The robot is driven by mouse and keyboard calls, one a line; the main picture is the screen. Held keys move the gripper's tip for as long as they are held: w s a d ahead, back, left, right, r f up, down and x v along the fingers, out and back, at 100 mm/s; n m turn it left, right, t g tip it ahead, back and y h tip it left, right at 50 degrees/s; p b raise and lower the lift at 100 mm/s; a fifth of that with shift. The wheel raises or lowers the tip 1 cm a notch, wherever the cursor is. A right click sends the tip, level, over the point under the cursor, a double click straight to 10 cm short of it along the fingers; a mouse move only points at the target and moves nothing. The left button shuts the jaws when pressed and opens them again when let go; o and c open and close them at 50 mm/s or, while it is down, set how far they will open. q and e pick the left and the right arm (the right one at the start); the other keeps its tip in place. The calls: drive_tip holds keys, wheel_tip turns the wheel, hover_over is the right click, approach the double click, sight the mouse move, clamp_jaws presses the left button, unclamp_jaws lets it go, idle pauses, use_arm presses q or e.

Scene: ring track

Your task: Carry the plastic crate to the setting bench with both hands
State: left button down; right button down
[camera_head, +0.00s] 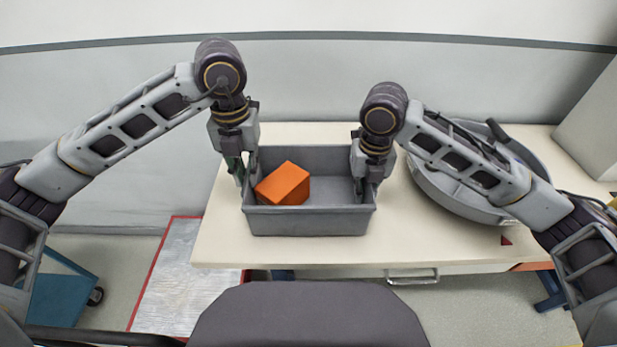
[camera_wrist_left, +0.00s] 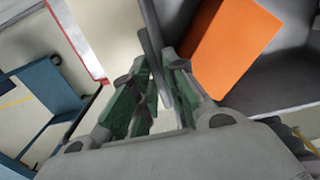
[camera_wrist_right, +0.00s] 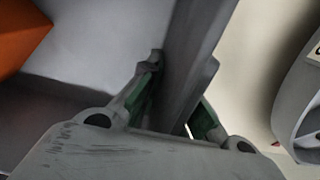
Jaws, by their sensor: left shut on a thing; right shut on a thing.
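The grey plastic crate (camera_head: 308,222) is on or just over the cream bench (camera_head: 450,245); I cannot tell whether it touches the top. An orange block (camera_head: 284,184) lies inside it at the left. My left gripper (camera_head: 241,178) is shut on the crate's left wall, and its fingers straddle that wall in the left wrist view (camera_wrist_left: 162,95). My right gripper (camera_head: 366,188) is shut on the crate's right wall, with the wall between its fingers in the right wrist view (camera_wrist_right: 175,95). The crate looks level.
A round grey pan (camera_head: 455,195) with a dark handle stands on the bench to the right of the crate, close to my right arm. A blue cart (camera_head: 62,290) and a red-edged floor plate (camera_head: 180,285) are at the left. The back wall is close behind the bench.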

use_arm(q)
drive_tip(key=shift+d+f+b, duration=0.2)
drive_tip(key=shift+f+b, duration=0.1)
drive_tip(key=shift+b, duration=0.05)
use_arm(e)
drive_tip(key=shift+a+f, duration=0.1)
drive_tip(key=shift+f, duration=0.35)
use_arm(q)
drive_tip(key=c, duration=1.7)
unclamp_jaws()
use_arm(e)
drive_tip(key=c, duration=1.9)
unclamp_jaws()
use_arm(q)
drive_tip(key=shift+o, duration=1.2)
use_arm(e)
drive_tip(key=shift+o, duration=1.2)
use_arm(q)
drive_tip(key=shift+o, duration=0.2)
drive_tip(key=shift+a, duration=0.1)
wheel_tip(320, 180, up, 12)
use_arm(e)
drive_tip(key=shift+r, duration=0.1)
drive_tip(key=shift+r, duration=0.1)
drive_tip(key=shift+r, duration=5.85)
